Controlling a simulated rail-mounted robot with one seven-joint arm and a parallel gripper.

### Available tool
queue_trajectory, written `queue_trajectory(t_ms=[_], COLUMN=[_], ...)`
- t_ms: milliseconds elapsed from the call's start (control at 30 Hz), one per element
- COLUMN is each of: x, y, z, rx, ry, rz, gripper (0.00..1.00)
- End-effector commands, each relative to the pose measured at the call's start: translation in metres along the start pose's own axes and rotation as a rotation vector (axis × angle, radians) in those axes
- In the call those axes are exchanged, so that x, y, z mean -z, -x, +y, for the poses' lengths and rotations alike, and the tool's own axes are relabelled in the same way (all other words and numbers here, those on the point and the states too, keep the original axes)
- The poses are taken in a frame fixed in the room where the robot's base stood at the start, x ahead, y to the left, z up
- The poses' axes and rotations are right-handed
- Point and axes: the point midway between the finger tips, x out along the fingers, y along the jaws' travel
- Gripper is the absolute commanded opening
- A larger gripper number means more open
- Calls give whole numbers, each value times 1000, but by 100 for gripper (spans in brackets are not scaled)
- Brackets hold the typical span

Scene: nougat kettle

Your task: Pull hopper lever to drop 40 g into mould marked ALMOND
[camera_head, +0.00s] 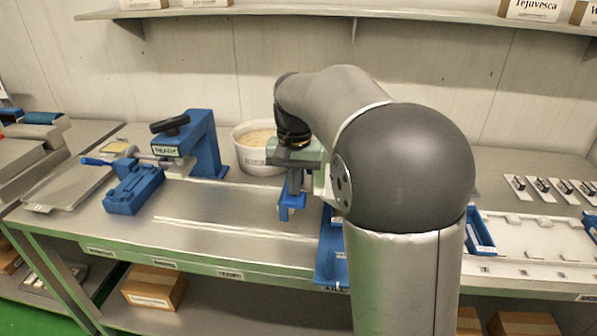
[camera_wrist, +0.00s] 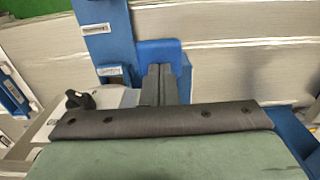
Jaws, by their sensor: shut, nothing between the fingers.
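My gripper (camera_head: 291,185) hangs over the middle of the bench, partly hidden by my arm. In the wrist view its two dark fingers (camera_wrist: 160,84) are shut together with nothing between them. A blue block (camera_wrist: 162,52) lies just beyond the fingertips; I cannot tell if they touch it. A black knob (camera_wrist: 80,99) on a pale metal part shows left of the fingers and may belong to the hopper lever.
A blue clamp-like stand (camera_head: 205,145) with a black knob is on the left. A white tub (camera_head: 245,150) of pale contents stands at the back. A blue stand (camera_head: 328,250) is half hidden by my arm. The bench between is mostly clear. A shelf (camera_head: 350,13) runs above.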

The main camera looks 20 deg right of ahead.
Motion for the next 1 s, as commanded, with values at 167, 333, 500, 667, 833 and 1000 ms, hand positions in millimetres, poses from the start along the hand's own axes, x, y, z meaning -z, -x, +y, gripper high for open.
queue_trajectory(t_ms=[167, 333, 500, 667, 833, 1000], x=[0, 0, 0, 0, 0, 0], y=[3, 18, 36, 52, 69, 86], z=[0, 0, 0, 0, 0, 0], rx=[-1, -1, -1, 0, 0, 0], ry=[-1, -1, 0, 0, 0, -1], rz=[0, 0, -1, -1, 0, 0], gripper=[0, 0, 0, 0, 0, 0])
